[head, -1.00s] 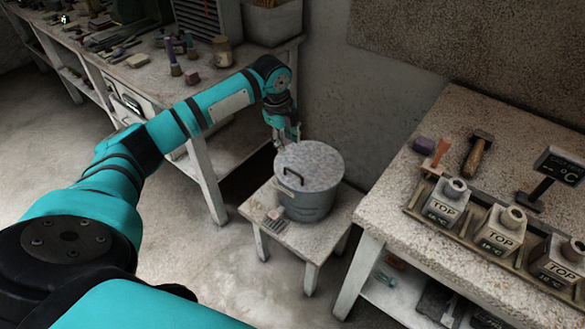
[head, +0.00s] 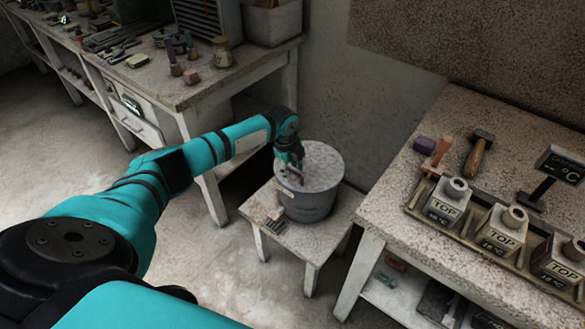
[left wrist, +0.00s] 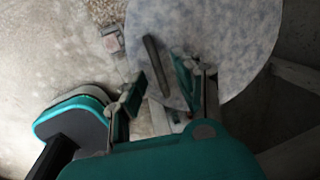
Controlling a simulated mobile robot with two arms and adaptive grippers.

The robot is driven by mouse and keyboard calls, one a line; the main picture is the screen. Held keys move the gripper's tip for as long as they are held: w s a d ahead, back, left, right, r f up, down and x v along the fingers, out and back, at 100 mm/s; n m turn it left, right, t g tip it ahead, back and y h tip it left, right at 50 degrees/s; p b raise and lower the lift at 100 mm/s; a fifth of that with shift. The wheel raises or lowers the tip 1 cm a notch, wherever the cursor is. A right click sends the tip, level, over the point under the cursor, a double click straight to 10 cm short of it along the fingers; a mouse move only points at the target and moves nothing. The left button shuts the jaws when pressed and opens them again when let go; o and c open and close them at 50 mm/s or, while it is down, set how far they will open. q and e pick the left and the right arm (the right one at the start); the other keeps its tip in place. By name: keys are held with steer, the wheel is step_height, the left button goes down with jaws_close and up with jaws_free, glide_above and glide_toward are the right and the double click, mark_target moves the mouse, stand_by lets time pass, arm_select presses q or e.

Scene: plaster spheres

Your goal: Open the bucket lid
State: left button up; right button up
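The grey metal bucket (head: 318,206) stands upright on a small stool, with its speckled round lid (head: 325,162) on top. The lid also fills the upper right of the left wrist view (left wrist: 235,40). My left gripper (head: 290,174) is low over the left part of the lid, where it hides most of the handle in the head view. In the left wrist view the dark bar handle (left wrist: 154,64) shows between the two spread fingers (left wrist: 160,88). I cannot tell whether a finger touches it. My right gripper is in neither view.
The small stool (head: 268,239) carries a small pinkish block (head: 275,217) beside the bucket. A workbench (head: 398,215) with a hammer (head: 478,152) and several "TOP" weights is on the right. Another cluttered bench (head: 180,92) stands at the back left.

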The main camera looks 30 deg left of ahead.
arm_select(q)
jaws_close()
steer(key=shift+r, duration=0.1)
stand_by(0.3)
